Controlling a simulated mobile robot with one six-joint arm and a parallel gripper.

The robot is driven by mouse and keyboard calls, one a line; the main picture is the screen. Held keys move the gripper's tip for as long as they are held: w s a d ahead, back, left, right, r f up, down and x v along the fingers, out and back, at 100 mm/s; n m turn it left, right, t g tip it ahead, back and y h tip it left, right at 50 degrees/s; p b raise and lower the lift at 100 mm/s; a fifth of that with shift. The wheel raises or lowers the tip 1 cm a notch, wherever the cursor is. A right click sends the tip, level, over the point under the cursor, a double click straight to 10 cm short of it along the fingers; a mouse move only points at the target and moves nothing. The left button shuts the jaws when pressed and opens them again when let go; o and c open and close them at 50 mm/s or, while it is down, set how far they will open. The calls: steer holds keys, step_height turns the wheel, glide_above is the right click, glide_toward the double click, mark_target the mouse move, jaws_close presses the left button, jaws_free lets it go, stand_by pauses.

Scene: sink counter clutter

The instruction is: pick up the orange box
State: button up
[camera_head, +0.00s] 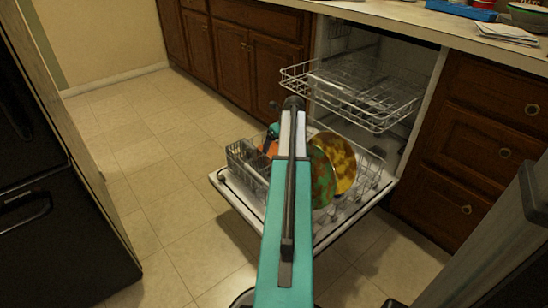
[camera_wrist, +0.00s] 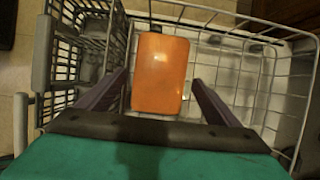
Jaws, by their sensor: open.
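The orange box (camera_wrist: 160,76) lies in the lower dishwasher rack (camera_wrist: 248,62), in the middle of the wrist view. My gripper (camera_wrist: 160,85) is open, with one dark finger to the left of the box and one to the right. Small gaps show between the fingers and the box, so it does not look gripped. In the head view only a small orange patch of the box (camera_head: 270,148) shows beside my teal arm. My gripper (camera_head: 274,132) is mostly hidden there behind the arm.
A grey cutlery basket (camera_wrist: 82,55) stands close to the left finger. A green plate (camera_head: 321,177) and a yellow patterned plate (camera_head: 338,162) stand to the right in the lower rack. The pulled-out upper rack (camera_head: 365,92) hangs above. Open floor (camera_head: 130,150) lies to the left.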

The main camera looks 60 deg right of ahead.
mark_target(274, 150)
steer(key=shift+f, duration=0.15)
steer(key=shift+b+x, duration=1.75)
steer(key=shift+x, duration=0.7)
steer(key=c, duration=0.8)
steer(key=shift+r+p, duration=2.4)
steer(key=shift+r, duration=2.6)
steer(key=shift+w, duration=0.1)
